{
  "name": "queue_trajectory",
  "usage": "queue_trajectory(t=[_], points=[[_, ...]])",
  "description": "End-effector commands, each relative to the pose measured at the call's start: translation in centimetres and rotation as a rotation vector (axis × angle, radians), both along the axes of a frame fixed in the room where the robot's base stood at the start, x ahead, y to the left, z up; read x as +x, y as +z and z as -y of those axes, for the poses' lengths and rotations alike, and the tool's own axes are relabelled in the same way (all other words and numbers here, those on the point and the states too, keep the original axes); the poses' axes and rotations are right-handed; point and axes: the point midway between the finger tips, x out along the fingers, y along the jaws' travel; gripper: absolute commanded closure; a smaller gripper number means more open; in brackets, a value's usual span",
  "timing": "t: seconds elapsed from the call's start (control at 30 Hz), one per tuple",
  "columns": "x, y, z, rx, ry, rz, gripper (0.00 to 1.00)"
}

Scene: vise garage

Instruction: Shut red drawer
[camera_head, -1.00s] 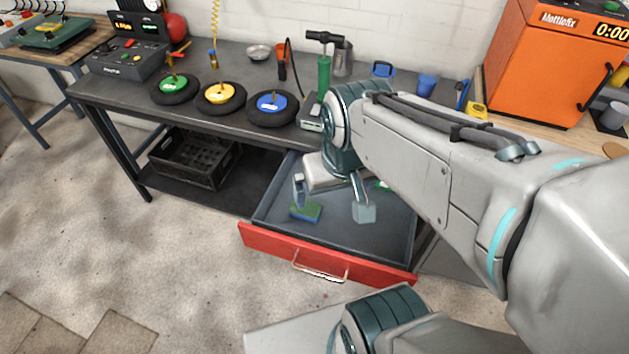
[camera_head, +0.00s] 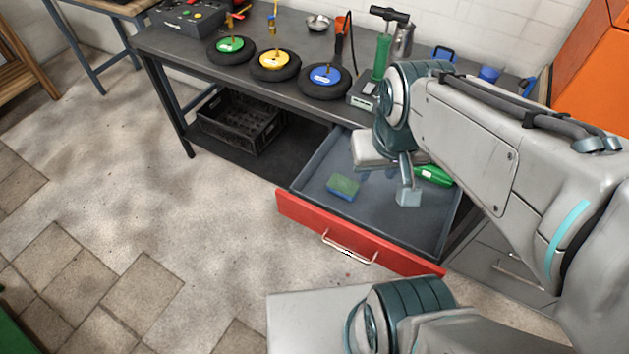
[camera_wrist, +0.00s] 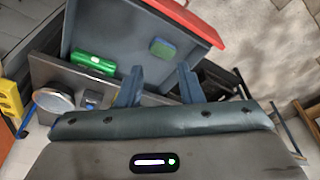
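The red drawer (camera_head: 308,220) is pulled out from under the dark workbench, with its grey inside showing and a metal handle (camera_head: 348,250) on its front. In the wrist view its red front (camera_wrist: 190,20) is at the top. A green and blue sponge (camera_head: 342,187) and a green bottle-like object (camera_head: 434,176) lie inside. My gripper (camera_head: 388,186) is over the drawer's interior, behind the red front. In the wrist view its two fingers (camera_wrist: 160,84) stand apart with nothing between them. One finger is partly hidden in the head view.
The workbench (camera_head: 190,48) holds several coloured wheel discs and a green tool (camera_head: 382,58). A black crate (camera_head: 240,122) sits on the lower shelf, left of the drawer. The floor (camera_head: 190,220) in front and to the left is clear.

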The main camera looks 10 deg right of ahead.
Motion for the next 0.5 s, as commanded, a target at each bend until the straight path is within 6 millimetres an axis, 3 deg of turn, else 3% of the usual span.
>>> queue_trajectory(t=[0.03, 0.1, 0.5], points=[[0.1, -0.6, -0.2, -0.01, 0.021, -0.021, 0.81], [0.3, -1.6, -0.7, -0.036, 0.07, -0.067, 1.0], [1.6, -10.1, -4.8, -0.387, 0.553, -0.456, 1.0]])
